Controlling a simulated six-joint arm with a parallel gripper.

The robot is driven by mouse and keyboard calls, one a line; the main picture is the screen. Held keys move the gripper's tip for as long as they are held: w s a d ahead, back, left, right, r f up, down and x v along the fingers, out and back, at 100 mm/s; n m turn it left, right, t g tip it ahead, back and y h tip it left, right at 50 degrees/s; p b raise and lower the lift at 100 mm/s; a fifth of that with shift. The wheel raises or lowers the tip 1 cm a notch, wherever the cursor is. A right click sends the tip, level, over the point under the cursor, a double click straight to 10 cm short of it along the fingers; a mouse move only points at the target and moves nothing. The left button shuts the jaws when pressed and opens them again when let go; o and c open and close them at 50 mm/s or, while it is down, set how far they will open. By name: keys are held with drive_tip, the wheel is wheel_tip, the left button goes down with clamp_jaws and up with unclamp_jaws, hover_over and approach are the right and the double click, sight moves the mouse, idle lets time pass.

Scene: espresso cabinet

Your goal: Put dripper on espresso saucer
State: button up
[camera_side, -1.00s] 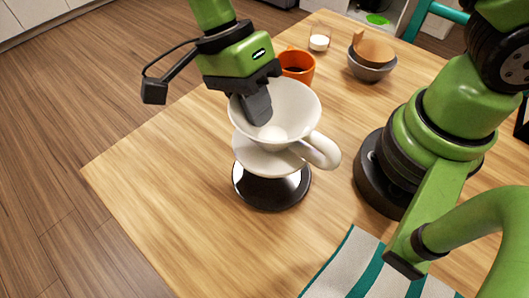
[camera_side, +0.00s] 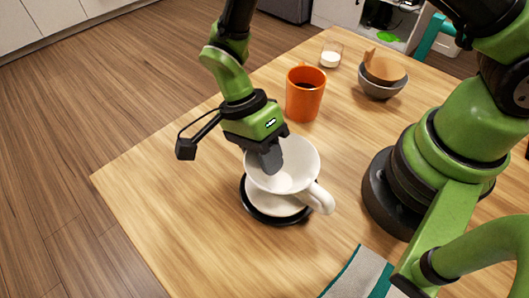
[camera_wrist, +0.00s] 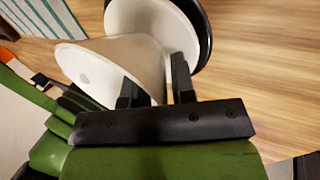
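The white dripper (camera_side: 300,157) has a wide cone, a round base flange and a handle (camera_side: 318,198) pointing right toward the front. My gripper (camera_side: 272,160) is shut on the cone's wall at its left side; in the wrist view my fingers (camera_wrist: 157,88) straddle the wall of the dripper (camera_wrist: 112,58). The glossy black saucer (camera_side: 279,219) lies on the table directly below, its rim showing around the white flange. The saucer also shows in the wrist view (camera_wrist: 203,18) behind the flange. I cannot tell whether the flange touches the saucer.
An orange mug (camera_side: 304,97) with dark contents stands behind the dripper. A glass with white contents (camera_side: 331,56) and a grey bowl (camera_side: 379,88) with brown things stand farther back. A striped cloth (camera_side: 357,275) lies at the front right. The table left of the saucer is clear.

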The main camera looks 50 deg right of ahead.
drive_tip(key=shift+o, duration=0.8)
drive_tip(key=w+d+r+n+t+y, duration=0.1)
drive_tip(key=w+d+r+n, duration=0.1)
drive_tip(key=r, duration=0.7)
drive_tip(key=w+d+r+n+t, duration=0.1)
drive_tip(key=w+r+t, duration=0.15)
drive_tip(key=r, duration=0.65)
drive_tip(key=s+d+r+n+t+y, duration=0.1)
drive_tip(key=s+d+r+n+t, duration=0.7)
drive_tip(key=s+n, duration=0.3)
drive_tip(key=shift+s+d+r+t, duration=0.25)
drive_tip(key=shift+s+d+t, duration=0.1)
drive_tip(key=shift+d, duration=0.55)
